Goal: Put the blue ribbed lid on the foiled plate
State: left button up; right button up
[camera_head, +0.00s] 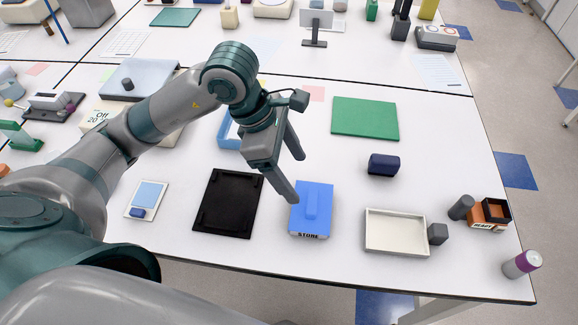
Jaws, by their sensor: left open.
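The blue lid (312,204), with a raised rib along its top, sits on a pale base marked with dark letters near the front middle of the table. My left gripper (294,174) is open, with nothing between its fingers. Its near fingertip is just above and left of the blue lid's back edge; I cannot tell whether they touch. I cannot clearly make out a foiled plate. A blue-edged holder (228,131) behind my left gripper is partly hidden, and its contents are not clear. My right gripper is not in view.
A black tray (226,204) lies left of the lid, and a cream tray (397,231) lies to its right. A dark blue block (383,165) and a green mat (365,118) are farther back. An orange-and-black box (489,213) stands near the right edge.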

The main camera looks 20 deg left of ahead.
pick_arm(q)
jog(key=shift+v, duration=0.95)
